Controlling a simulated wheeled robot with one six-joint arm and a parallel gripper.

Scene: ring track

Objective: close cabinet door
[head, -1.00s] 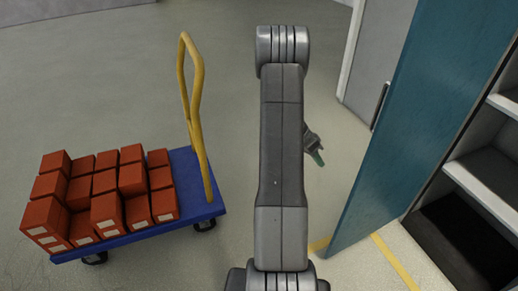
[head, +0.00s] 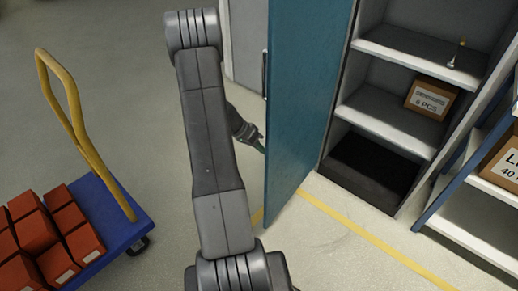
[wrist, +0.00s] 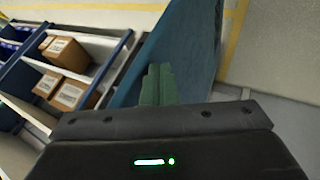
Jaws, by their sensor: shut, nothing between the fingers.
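The teal cabinet door (head: 305,100) stands open in the head view, swung out from the left side of the cabinet (head: 380,125). A dark handle (head: 264,75) shows at its left edge. My gripper (head: 260,147) is just left of the door's edge, on the side away from the shelves; whether it touches the door I cannot tell. In the wrist view the green fingers of my gripper (wrist: 158,82) are together and empty, in front of the teal door (wrist: 190,45).
The cabinet shelves hold a cardboard box (head: 431,97) and a small item. A blue-framed rack (head: 470,165) with boxes stands at right. A blue cart (head: 110,215) with orange boxes is at lower left. A yellow line (head: 370,240) crosses the floor.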

